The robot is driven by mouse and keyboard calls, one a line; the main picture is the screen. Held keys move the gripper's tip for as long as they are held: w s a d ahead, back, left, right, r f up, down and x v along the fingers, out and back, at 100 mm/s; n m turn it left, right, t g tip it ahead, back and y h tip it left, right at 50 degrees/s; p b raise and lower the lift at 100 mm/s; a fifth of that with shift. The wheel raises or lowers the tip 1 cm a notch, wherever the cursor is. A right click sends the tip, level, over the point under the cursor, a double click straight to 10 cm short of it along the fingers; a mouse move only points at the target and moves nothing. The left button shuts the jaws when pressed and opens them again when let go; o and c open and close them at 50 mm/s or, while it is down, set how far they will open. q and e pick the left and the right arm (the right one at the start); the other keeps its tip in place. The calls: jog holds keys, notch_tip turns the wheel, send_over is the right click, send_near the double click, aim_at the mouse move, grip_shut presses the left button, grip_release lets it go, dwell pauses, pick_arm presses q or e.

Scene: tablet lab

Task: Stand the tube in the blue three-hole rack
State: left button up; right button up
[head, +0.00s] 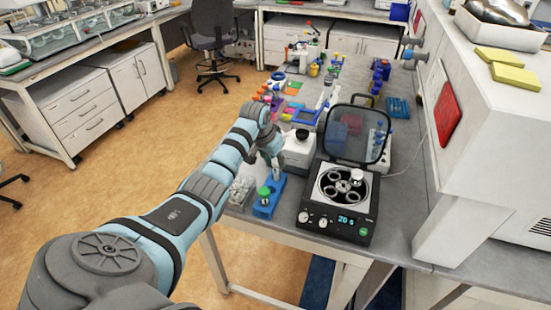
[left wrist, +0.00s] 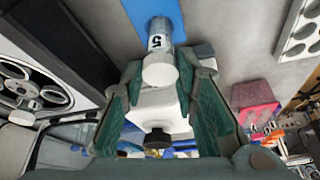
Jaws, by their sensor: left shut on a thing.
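The tube (left wrist: 160,45), clear with a white cap and a "5" on its label, is between the fingers of my left gripper (left wrist: 163,80) in the left wrist view. The gripper is shut on it near the cap. In the head view my left gripper (head: 274,155) is just behind and above the blue rack (head: 265,211). The rack stands near the table's front left edge and holds a green-capped tube (head: 264,193). Part of the blue rack also shows beyond the held tube in the left wrist view (left wrist: 192,18). I cannot tell whether the held tube touches the rack. My right gripper is not in view.
An open centrifuge (head: 317,217) with a white-capped item in its rotor stands right of the rack. A white device (head: 299,152) is behind the rack, and a pale tube rack (head: 239,193) is to its left. Coloured labware crowds the table farther back.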

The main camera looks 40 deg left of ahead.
pick_arm(q)
jog(key=shift+f, duration=0.4)
jog(key=shift+f, duration=0.35)
jog(key=o, duration=1.2)
jog(key=shift+c, duration=0.2)
